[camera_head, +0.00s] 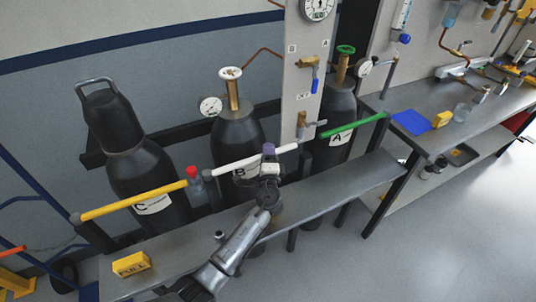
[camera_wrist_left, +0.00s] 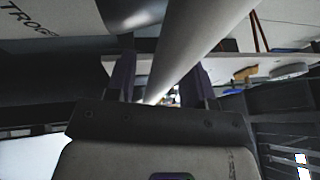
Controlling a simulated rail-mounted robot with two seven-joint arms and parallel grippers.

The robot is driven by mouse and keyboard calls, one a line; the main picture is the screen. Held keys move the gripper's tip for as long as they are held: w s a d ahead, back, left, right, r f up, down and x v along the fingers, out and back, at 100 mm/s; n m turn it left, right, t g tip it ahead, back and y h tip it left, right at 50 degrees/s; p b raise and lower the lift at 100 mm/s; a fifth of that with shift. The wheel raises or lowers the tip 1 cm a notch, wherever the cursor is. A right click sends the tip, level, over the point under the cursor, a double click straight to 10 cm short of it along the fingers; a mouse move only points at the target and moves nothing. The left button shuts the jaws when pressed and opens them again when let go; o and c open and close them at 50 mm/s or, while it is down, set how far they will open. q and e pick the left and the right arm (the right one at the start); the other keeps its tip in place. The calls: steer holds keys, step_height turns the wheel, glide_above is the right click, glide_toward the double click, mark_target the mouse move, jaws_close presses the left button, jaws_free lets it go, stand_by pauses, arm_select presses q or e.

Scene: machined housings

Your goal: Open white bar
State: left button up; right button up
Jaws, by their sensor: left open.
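The white bar (camera_head: 235,162) runs across the front of the middle black cylinder (camera_head: 238,138), labelled B, between the yellow bar and the green bar. My left gripper (camera_head: 268,155) is at the right part of the white bar, with a purple fingertip showing above it. In the left wrist view the white bar (camera_wrist_left: 197,35) passes between the two dark fingers of the left gripper (camera_wrist_left: 160,72). The fingers stand apart on either side of it. Whether either finger touches the bar is unclear. My right gripper is not in view.
A yellow bar (camera_head: 135,202) crosses cylinder C (camera_head: 150,175), and a green bar (camera_head: 353,125) crosses cylinder A (camera_head: 338,108). A yellow block (camera_head: 131,264) sits on the grey bench (camera_head: 335,188).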

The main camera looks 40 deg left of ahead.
arm_select(q)
jaws_close()
stand_by(0.5)
